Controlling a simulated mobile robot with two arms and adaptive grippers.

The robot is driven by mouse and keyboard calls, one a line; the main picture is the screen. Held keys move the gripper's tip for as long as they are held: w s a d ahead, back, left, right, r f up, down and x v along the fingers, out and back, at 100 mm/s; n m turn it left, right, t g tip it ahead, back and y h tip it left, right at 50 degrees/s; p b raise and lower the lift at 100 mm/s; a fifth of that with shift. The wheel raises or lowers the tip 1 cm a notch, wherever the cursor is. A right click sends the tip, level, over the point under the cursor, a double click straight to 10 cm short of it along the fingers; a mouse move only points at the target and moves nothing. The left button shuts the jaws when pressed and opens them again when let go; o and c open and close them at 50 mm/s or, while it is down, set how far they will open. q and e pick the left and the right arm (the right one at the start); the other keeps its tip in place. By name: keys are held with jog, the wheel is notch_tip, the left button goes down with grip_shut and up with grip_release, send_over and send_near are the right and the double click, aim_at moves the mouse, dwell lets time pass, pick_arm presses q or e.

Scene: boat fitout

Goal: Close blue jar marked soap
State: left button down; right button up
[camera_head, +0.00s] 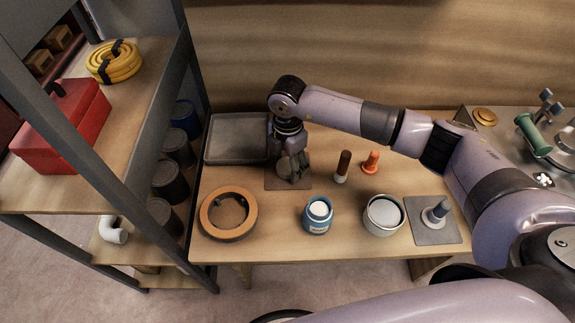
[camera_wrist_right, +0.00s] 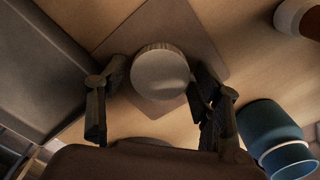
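The blue jar (camera_head: 318,216) stands upright near the front middle of the table. Its pale label is too small to read, and a white round area shows at its top. It also shows at the lower right of the right wrist view (camera_wrist_right: 268,130). A pale round lid-like piece with a ridged edge (camera_wrist_right: 160,75) sits on a brown square mat (camera_wrist_right: 200,38). My right gripper (camera_head: 291,170) is lowered over this mat, left of and behind the jar. Its fingers (camera_wrist_right: 157,108) are open, one on each side of the round piece, with gaps visible. My left gripper is not in view.
A grey tray (camera_head: 235,150) lies left of the mat. A wooden ring (camera_head: 210,229) is at the front left. A brown-topped marker (camera_head: 343,167), an orange piece (camera_head: 371,162), a round tin (camera_head: 383,228) and a grey plate (camera_head: 421,235) stand to the right.

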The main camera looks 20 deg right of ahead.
aim_at(288, 166)
jog(key=c, duration=0.6)
notch_tip(288, 166, up, 10)
jog(key=shift+r+b, duration=0.1)
jog(key=shift+b, duration=0.2)
jog(key=shift+c, duration=0.2)
